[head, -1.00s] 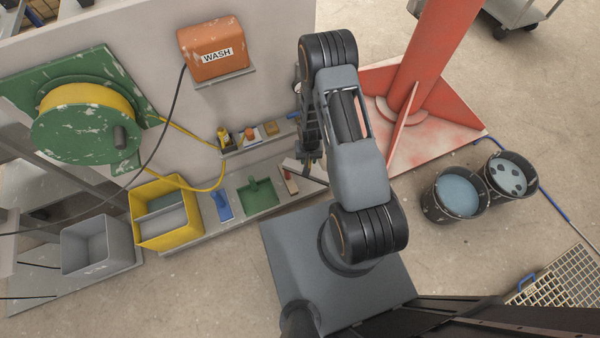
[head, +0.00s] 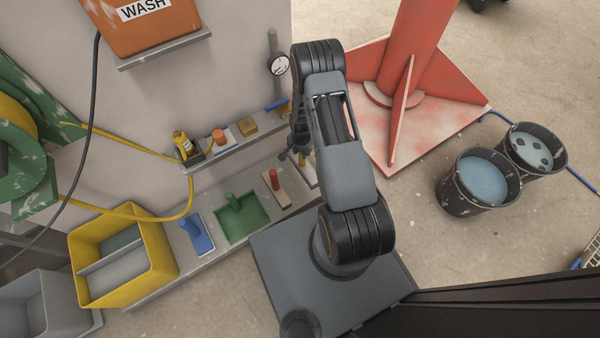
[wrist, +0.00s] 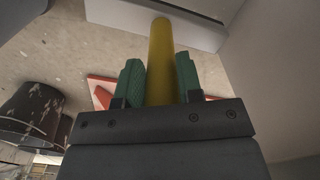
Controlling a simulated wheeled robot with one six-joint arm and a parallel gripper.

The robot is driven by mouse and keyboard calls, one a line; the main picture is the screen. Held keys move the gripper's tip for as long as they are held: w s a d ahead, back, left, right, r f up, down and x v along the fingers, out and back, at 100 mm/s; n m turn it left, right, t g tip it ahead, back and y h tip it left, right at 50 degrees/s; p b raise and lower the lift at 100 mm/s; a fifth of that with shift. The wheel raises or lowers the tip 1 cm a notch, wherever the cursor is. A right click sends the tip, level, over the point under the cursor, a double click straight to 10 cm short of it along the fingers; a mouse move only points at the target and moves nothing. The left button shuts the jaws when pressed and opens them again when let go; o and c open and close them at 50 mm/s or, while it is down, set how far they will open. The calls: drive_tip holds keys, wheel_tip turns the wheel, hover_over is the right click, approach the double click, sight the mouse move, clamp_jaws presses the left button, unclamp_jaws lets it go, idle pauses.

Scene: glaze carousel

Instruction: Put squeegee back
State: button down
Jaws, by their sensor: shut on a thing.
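My gripper (wrist: 160,85) is shut on a yellow cylindrical handle, which I take to be the squeegee (wrist: 161,60). The handle stands between the green finger pads in the wrist view, pointing away toward a pale grey bar at the top. I cannot tell whether that bar is the squeegee's head or a shelf. In the head view my gripper (head: 297,157) is at the right end of the lower ledge (head: 180,268), close to the wall. My arm hides most of the held tool there. A pale outlined spot (head: 309,173) lies partly hidden beside it.
The lower ledge holds a red-handled block (head: 276,188), a green tool (head: 240,217) and a blue tool (head: 197,235). A yellow divided bin (head: 125,262) stands left. The upper ledge (head: 240,142) holds small items. A red column base (head: 440,125) and two buckets (head: 482,180) stand right.

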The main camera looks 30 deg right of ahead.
sight(301, 163)
wheel_tip(301, 163, down, 5)
drive_tip(key=shift+w+a+b, duration=0.1)
drive_tip(key=shift+a+b, duration=0.05)
drive_tip(key=shift+b, duration=0.55)
drive_tip(key=shift+f+b, duration=0.75)
drive_tip(key=shift+f, duration=1.15)
drive_tip(key=shift+f, duration=0.15)
drive_tip(key=c, duration=0.8)
unclamp_jaws()
